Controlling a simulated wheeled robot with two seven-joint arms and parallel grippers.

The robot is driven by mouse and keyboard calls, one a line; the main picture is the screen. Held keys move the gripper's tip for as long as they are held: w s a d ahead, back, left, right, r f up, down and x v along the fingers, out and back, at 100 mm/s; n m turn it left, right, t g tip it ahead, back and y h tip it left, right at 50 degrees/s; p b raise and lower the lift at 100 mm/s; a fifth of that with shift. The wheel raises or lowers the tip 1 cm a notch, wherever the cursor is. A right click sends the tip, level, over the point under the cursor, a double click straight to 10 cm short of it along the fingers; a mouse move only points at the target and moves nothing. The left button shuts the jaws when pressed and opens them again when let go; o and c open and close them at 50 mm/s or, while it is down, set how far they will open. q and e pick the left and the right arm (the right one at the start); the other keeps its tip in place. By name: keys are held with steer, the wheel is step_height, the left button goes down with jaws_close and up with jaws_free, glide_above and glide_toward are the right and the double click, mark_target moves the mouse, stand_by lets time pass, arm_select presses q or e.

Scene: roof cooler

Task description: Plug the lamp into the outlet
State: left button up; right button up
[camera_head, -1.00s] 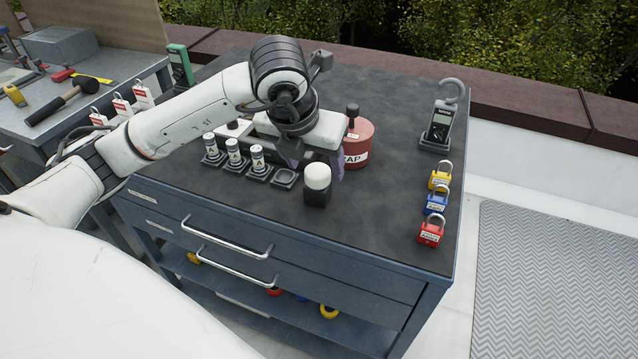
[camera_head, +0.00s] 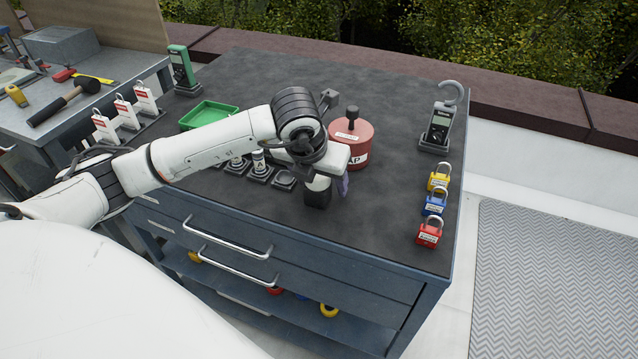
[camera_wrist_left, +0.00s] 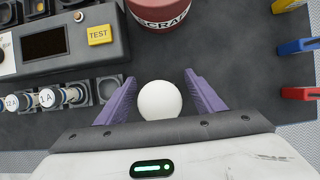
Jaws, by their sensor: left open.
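A small lamp-like piece with a round white dome and a black square base (camera_head: 317,196) stands upright on the dark bench top. In the left wrist view its white dome (camera_wrist_left: 160,101) shows between the two purple fingers. My left gripper (camera_wrist_left: 159,77) is open, with a finger on each side of the dome. A gap shows at the right finger; contact on the left is hard to tell. In the head view the wrist hides part of the dome. I cannot make out a cord or a wall-type outlet. My right gripper is in neither view.
A grey box with a yellow TEST button (camera_wrist_left: 99,35) and a row of fuse holders (camera_wrist_left: 47,97) lie left of the dome. A red SCRAP can (camera_head: 358,140) stands behind. Padlocks (camera_head: 435,203) line the right edge. A green tray (camera_head: 208,114) is left. Front right is clear.

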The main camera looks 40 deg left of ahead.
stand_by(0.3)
arm_select(q)
steer(key=c, duration=1.1)
steer(key=shift+o, duration=0.2)
step_height(320, 180, up, 10)
steer(key=shift+b, duration=0.45)
